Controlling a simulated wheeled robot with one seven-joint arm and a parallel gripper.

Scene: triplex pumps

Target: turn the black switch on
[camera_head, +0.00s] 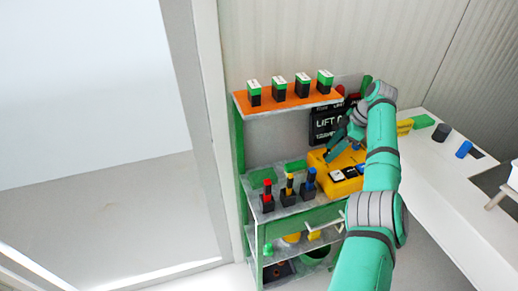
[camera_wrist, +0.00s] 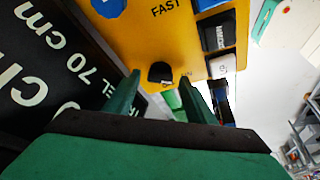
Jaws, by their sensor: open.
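A yellow control box (camera_head: 345,160) stands on the shelf in the head view, and its panel (camera_wrist: 150,35) fills the upper middle of the wrist view. My gripper (camera_wrist: 158,78) is open, with one green finger on each side of the black knob in the wrist view. I cannot tell whether the fingers touch it. In the head view my gripper (camera_head: 340,150) is just over the box, and my arm partly covers the area.
A black sign with white lettering (camera_head: 322,125) stands close behind the box. Blue, black and white buttons (camera_wrist: 215,35) line the panel's right side. Red, yellow and blue-topped items (camera_head: 288,190) stand left of the box. Several green-black blocks (camera_head: 290,88) stand on the orange shelf above.

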